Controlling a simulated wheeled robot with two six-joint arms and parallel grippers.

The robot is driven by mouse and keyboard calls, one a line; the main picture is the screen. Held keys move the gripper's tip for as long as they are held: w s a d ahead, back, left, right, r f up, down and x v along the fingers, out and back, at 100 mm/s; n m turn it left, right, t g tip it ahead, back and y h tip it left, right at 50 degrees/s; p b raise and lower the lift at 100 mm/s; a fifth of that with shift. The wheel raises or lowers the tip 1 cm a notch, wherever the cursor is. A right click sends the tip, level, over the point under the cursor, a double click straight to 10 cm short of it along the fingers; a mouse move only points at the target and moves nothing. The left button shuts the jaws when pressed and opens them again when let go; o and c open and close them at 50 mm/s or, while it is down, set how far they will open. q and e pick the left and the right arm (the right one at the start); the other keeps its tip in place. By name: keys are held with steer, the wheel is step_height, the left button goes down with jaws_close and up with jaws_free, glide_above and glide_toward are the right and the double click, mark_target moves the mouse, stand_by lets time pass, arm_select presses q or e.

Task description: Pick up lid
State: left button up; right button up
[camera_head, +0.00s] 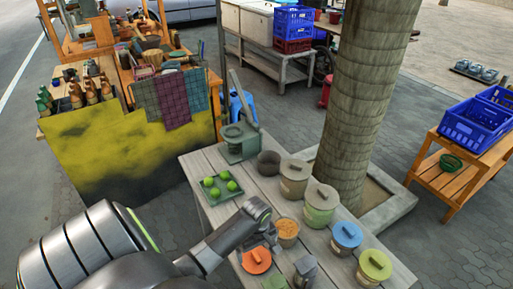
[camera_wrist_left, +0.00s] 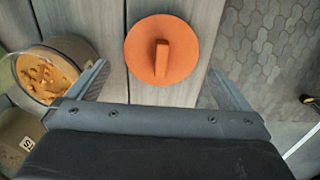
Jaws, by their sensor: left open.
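The orange lid (camera_head: 256,260) is a flat round disc on the grey plank table near its front edge. The left wrist view shows it flat with a raised bar handle (camera_wrist_left: 162,60) across its middle. My left gripper (camera_head: 265,243) is just above and beyond the lid in the head view, open and empty. In the wrist view its two fingers stand apart on either side of the lid's near part, not touching it. An open jar with orange contents (camera_head: 287,232) stands right of the lid; it also shows in the wrist view (camera_wrist_left: 42,75). My right gripper is not in view.
Lidded jars, including a blue-lidded one (camera_head: 347,236) and a yellow-lidded one (camera_head: 374,266), line the table's right side. A green tray (camera_head: 211,201) of limes lies farther back. A small grey object (camera_head: 305,268) stands near the lid. A tree trunk (camera_head: 365,100) rises behind the table.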

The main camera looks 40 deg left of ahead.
mark_target(256, 255)
arm_select(q)
steer(key=shift+s+f, duration=0.1)
steer(key=shift+f, duration=0.15)
step_height(256, 255, down, 3)
steer(key=shift+f+p, duration=0.1)
steer(key=shift+p, duration=0.25)
steer(key=shift+f, duration=0.7)
steer(key=c, duration=0.7)
steer(key=shift+o, duration=0.2)
steer(key=shift+r, duration=0.15)
